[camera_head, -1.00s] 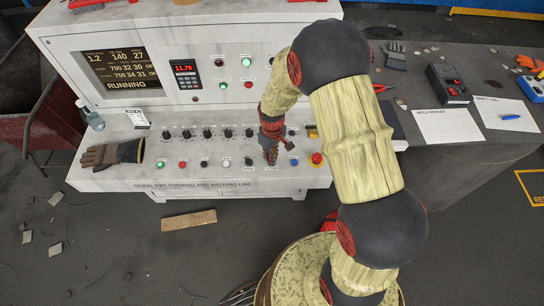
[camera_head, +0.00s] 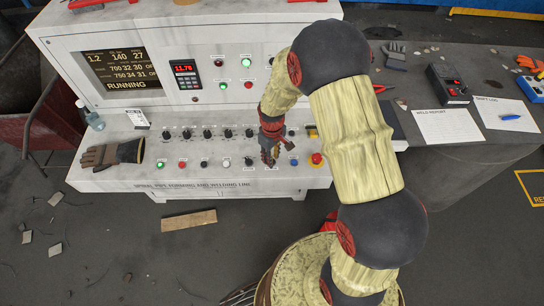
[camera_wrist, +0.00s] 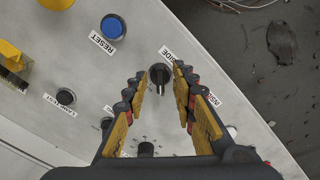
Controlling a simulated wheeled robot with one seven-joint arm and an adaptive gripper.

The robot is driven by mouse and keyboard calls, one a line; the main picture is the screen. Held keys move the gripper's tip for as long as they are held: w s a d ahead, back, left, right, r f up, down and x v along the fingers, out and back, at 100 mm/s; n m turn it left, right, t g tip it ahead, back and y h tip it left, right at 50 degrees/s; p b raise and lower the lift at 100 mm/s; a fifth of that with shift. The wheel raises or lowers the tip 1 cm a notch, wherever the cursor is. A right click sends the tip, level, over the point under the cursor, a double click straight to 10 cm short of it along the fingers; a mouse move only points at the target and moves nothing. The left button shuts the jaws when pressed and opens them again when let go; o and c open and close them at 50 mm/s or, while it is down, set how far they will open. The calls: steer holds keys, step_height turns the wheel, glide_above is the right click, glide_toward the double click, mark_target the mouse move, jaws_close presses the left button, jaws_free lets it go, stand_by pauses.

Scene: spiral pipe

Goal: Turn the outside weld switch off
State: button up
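A black rotary switch (camera_wrist: 160,73) with a bar handle sits on the white panel in the wrist view, in line between my fingertips. The label beside it (camera_wrist: 181,57) is partly hidden by my right finger; only its ending, "SIDE", reads. My gripper (camera_wrist: 159,76) is open, one finger on each side of the switch, with a gap to both. The bar points roughly along the fingers. In the head view my gripper (camera_head: 269,157) is at the panel's front row and hides the switch. Whether the fingertips touch the panel I cannot tell.
A blue RESET button (camera_wrist: 113,27), a dark button (camera_wrist: 65,97) and a yellow part (camera_wrist: 10,55) are nearby. In the head view, a red emergency button (camera_head: 316,159) stands close right of my gripper. A glove (camera_head: 112,154) lies at the panel's left; the screen (camera_head: 122,69) reads RUNNING.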

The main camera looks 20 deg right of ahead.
step_height(320, 180, up, 12)
stand_by(0.6)
stand_by(0.4)
steer(key=s+r+m+t+b, duration=0.2)
steer(key=s+r+b, duration=0.2)
steer(key=s+r, duration=0.5)
steer(key=s+r+m+t+b, duration=0.3)
steer(key=s+r, duration=0.5)
steer(key=s, duration=0.5)
steer(key=shift+a+r+m+t+b, duration=0.2)
steer(key=shift+r+m+t+b, duration=0.1)
steer(key=shift+r+b, duration=0.05)
